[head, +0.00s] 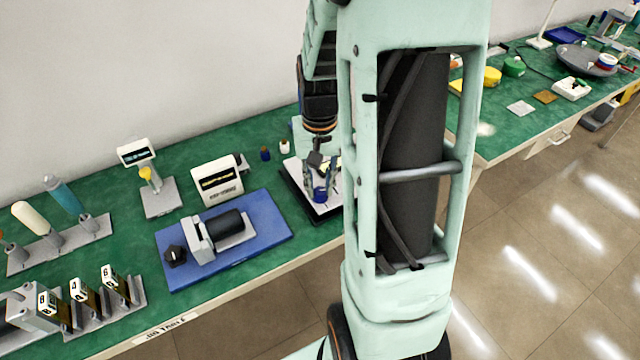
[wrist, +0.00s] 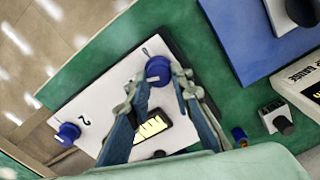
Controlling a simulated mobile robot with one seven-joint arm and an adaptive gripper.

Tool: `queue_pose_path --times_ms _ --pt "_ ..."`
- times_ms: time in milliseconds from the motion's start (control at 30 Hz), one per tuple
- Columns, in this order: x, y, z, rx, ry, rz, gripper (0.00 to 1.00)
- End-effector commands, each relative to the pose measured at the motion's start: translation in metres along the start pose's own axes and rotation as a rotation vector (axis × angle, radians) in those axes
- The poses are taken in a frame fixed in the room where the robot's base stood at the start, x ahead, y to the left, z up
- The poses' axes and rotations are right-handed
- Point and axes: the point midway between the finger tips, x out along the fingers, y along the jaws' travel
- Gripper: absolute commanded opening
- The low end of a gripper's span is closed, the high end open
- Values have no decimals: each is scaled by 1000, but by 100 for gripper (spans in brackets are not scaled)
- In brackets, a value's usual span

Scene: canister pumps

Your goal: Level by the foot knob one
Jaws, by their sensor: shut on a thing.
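A white plate (wrist: 110,95) on a dark base lies on the green bench. Blue foot knob one (wrist: 158,71) stands beside the printed "1", and blue foot knob two (wrist: 68,132) stands beside the printed "2". My gripper (wrist: 160,82) is shut on knob one, a finger on each side of it. In the head view my gripper (head: 322,178) points down at the plate, with blue knob one (head: 320,194) at its tips. A yellow level window with dark bars (wrist: 152,128) is partly hidden behind my fingers. My arm hides much of the plate in the head view.
A blue mat (head: 275,220) with a dark cylinder in a grey holder lies left of the plate. A white gauge display (head: 217,180) and small blue and white bottles (head: 284,146) stand close by. The bench's front edge is near the plate.

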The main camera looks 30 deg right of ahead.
Motion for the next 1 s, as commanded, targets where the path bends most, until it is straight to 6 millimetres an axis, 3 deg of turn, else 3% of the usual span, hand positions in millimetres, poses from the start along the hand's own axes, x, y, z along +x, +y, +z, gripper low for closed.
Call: queue_pose_path --times_ms 733,767,900,1000 --pt "-1 0 -1 -93 3 0 0" --pt "-1 0 -1 -93 3 0 22" --pt "-1 0 -1 -93 2 0 37" --pt "0 0 -1 -93 2 0 38"
